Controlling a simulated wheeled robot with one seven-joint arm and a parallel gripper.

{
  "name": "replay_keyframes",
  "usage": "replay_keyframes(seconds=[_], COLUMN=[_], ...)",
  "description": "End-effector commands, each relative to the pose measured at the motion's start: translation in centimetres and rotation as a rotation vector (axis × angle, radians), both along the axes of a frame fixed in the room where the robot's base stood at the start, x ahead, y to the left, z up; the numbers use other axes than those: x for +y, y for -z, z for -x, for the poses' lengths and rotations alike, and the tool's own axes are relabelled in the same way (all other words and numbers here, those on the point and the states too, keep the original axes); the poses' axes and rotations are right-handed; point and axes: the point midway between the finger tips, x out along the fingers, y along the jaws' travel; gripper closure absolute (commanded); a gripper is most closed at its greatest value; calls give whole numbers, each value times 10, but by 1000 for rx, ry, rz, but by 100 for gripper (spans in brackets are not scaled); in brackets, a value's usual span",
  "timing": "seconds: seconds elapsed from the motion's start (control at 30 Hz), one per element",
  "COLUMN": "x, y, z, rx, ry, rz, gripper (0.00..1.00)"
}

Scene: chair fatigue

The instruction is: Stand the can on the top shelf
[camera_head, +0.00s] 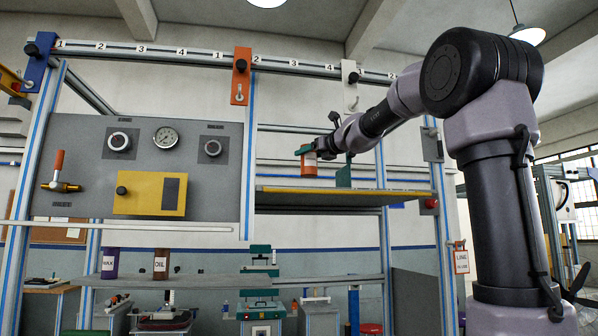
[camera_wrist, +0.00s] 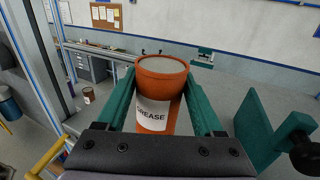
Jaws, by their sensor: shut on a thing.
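An orange can (camera_wrist: 160,95) with a white label reading GREASE stands upright between the teal fingers of my gripper (camera_wrist: 163,88) in the wrist view. The fingers are shut on its two sides. In the head view the can (camera_head: 309,168) shows small below my gripper (camera_head: 306,150), just above the level of the top shelf (camera_head: 345,192), which has a yellow front edge. A narrow gap seems to show between can and shelf. I cannot tell how far back over the shelf the can is.
A teal upright plate (camera_head: 343,177) stands on the shelf right of the can; a teal block with a black knob (camera_wrist: 262,130) shows close to my gripper. The lower shelf (camera_head: 215,281) holds a WAX can (camera_head: 109,264) and an OIL can (camera_head: 161,265). Frame posts flank the shelf.

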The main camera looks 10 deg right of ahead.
Motion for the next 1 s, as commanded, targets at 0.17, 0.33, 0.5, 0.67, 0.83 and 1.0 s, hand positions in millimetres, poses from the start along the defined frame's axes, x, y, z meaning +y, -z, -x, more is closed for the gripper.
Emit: replay_keyframes(seconds=[0.17,0.33,0.5,0.67,0.83,1.0], x=[18,25,26,26,26,26], y=[0,-1,10,29,34,34], z=[-41,-60,-63,-62,-62,-62], rx=[0,-2,0,1,-2,-2], ry=[-1,-1,0,0,0,0], rz=[1,-1,-1,-2,-1,-1], gripper=[100,100,100,100,100,100])
